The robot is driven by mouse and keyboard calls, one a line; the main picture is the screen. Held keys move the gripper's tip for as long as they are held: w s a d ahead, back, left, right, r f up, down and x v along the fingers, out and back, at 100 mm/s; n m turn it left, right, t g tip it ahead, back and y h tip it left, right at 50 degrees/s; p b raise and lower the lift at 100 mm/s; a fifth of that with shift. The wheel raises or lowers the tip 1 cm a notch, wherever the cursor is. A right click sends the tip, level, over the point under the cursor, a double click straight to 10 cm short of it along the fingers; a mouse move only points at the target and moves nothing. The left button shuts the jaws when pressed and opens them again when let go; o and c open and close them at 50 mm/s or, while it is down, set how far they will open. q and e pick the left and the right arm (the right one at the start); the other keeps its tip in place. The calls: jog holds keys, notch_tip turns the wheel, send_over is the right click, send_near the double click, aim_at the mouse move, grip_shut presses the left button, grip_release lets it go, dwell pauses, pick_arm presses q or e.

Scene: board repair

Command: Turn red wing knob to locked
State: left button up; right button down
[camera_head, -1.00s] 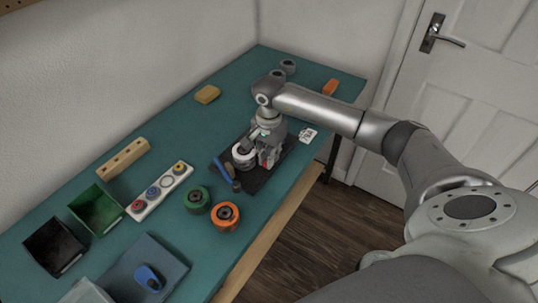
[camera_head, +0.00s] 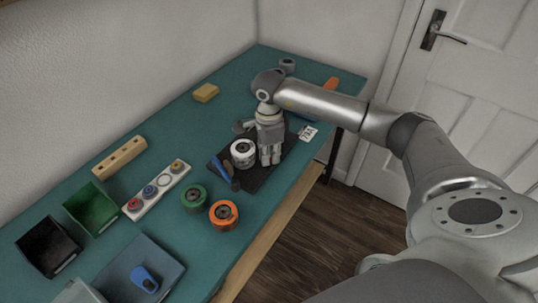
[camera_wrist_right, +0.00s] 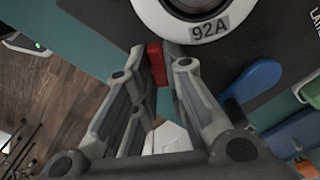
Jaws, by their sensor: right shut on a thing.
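My right gripper (camera_head: 270,160) points down at the right part of the dark board (camera_head: 258,182). In the right wrist view its fingers (camera_wrist_right: 160,66) are shut on the red wing knob (camera_wrist_right: 156,66), which shows as a narrow red piece between the fingertips. The knob is hidden behind the fingers in the head view. Its lock marking cannot be read. A white wheel (camera_head: 243,147) sits on the board beside the gripper; its label reads 92A in the wrist view (camera_wrist_right: 208,30). My left gripper is out of view.
A blue lever (camera_head: 222,166) stands at the board's left side, near the wheel. The teal table's back middle is mostly clear.

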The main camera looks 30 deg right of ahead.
jog(key=m, duration=0.5)
jog(key=shift+m+b, duration=0.3)
jog(key=shift+b, duration=0.05)
jog(key=shift+s+a+m, duration=0.1)
jog(key=shift+m, duration=2.2)
jog(key=c, duration=1.8)
grip_release()
jog(key=shift+o, duration=0.2)
jog(key=shift+r, duration=0.15)
notch_tip(320, 180, up, 12)
